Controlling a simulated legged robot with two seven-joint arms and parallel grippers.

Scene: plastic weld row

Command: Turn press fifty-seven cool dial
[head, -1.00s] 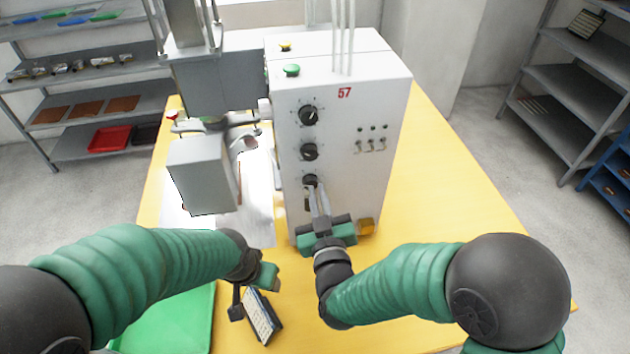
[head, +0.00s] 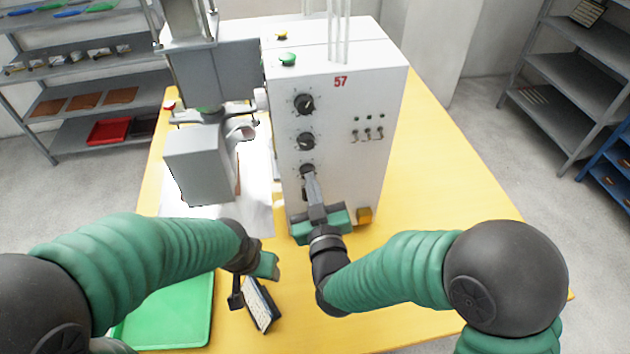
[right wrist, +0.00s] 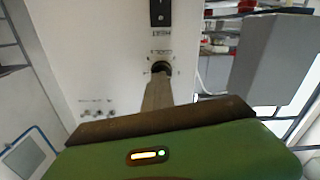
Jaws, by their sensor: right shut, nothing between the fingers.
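The white press marked 57 (head: 341,83) stands on the yellow table. Its front has a column of three black dials: top (head: 304,104), middle (head: 306,141) and bottom (head: 307,170).
A grey box-shaped press part (head: 198,165) stands left. A green tray (head: 170,318) and a dark keypad-like object (head: 259,304) are in front.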

